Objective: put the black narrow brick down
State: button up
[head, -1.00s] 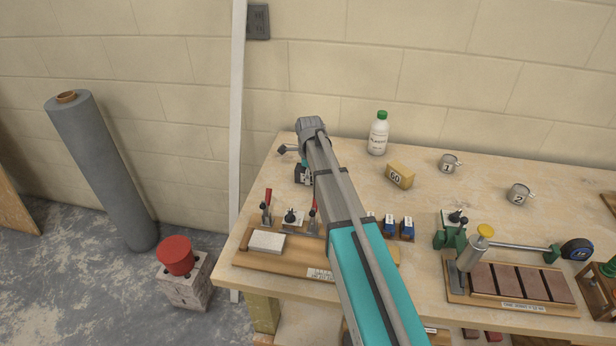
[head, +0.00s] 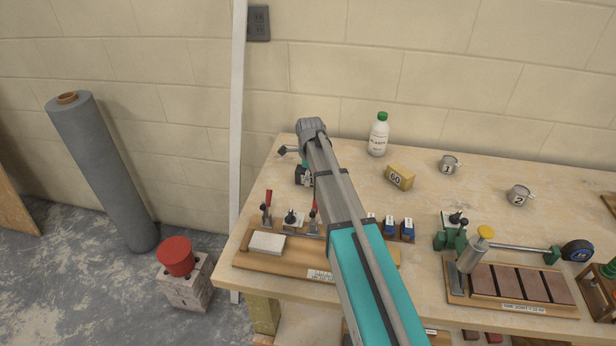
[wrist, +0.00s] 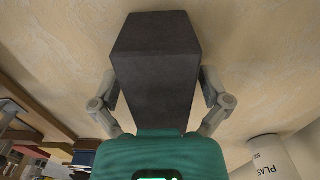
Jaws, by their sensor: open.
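The black narrow brick (wrist: 155,75) fills the middle of the wrist view, its long dark face pointing away from my teal gripper body. My gripper (wrist: 161,98) is open, with one grey finger on each side of the brick. The brick lies between the fingers, with the pale bench top behind it. Whether either finger still touches it, and how its underside meets the bench, I cannot tell. In the head view my arm reaches over the bench to its back left part, and the brick is mostly hidden there or cannot be told from the gripper.
On the bench (head: 335,165), a white bottle (head: 378,136), a tan block marked 60 (head: 400,177) and metal cups (head: 448,165) stand to the right of my gripper. A wooden tool board (head: 275,262) with clamps lies in front. The middle bench top is clear.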

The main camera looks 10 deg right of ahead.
jog(key=shift+r+p, duration=5.85)
jog(key=shift+r, duration=0.15)
jog(key=shift+s, duration=0.1)
jog(key=shift+s+n, duration=0.4)
jog(key=shift+s, duration=0.15)
jog(key=s+n, duration=2.1)
jog(key=s, duration=0.3)
jog(key=shift+a+n, duration=0.3)
notch_tip(320, 180, up, 9)
jog(key=p, duration=0.8)
jog(key=shift+f+p, duration=0.15)
jog(key=shift+p, duration=0.2)
